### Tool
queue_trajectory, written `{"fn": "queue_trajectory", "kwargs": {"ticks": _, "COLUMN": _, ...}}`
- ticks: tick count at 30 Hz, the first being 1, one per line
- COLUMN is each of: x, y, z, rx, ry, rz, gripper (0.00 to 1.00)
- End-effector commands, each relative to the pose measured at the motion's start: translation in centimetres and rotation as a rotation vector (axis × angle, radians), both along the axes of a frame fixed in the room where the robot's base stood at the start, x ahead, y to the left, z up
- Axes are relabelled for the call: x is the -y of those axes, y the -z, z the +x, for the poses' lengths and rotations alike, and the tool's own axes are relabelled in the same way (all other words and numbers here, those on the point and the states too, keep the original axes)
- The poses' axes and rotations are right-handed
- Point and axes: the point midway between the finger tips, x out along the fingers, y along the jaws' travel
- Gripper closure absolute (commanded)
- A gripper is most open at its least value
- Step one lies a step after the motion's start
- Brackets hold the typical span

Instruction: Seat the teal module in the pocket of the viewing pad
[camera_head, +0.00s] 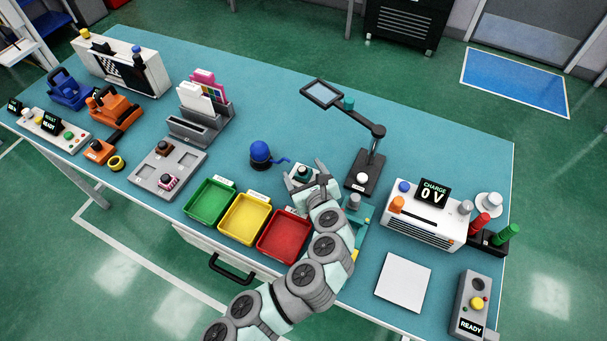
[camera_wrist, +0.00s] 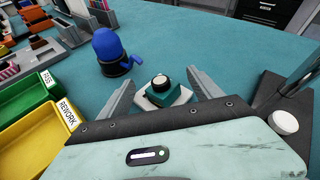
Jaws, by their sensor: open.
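The teal module (camera_wrist: 165,98) is a small block with a black, white-topped knob. It sits upright on a pale pad (camera_wrist: 181,98), which may be the viewing pad. The module also shows small in the head view (camera_head: 302,173). My gripper (camera_wrist: 160,82) is open, with one finger on each side of the module and a visible gap to it. In the head view my gripper (camera_head: 305,173) comes in from the front. The pocket is not visible, and I cannot tell whether the module is seated in it.
A blue dome-shaped thing (camera_head: 260,152) stands left of my gripper. Green (camera_head: 210,203), yellow (camera_head: 244,218) and red (camera_head: 284,236) trays lie front left. A white square plate (camera_head: 403,281) lies front right.

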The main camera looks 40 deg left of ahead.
Motion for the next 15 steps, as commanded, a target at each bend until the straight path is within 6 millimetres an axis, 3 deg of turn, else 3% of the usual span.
{"fn": "queue_trajectory", "kwargs": {"ticks": 3, "x": -1.07, "y": 0.67, "z": 0.57, "rx": 0.0, "ry": 0.0, "rz": -0.001, "gripper": 0.26}}
{"fn": "queue_trajectory", "kwargs": {"ticks": 10, "x": -1.17, "y": 0.61, "z": 0.66, "rx": -0.001, "ry": 0.001, "rz": 0.0, "gripper": 0.26}}
{"fn": "queue_trajectory", "kwargs": {"ticks": 15, "x": -1.17, "y": 0.6, "z": 0.67, "rx": 0.0, "ry": 0.002, "rz": -0.001, "gripper": 0.39}}
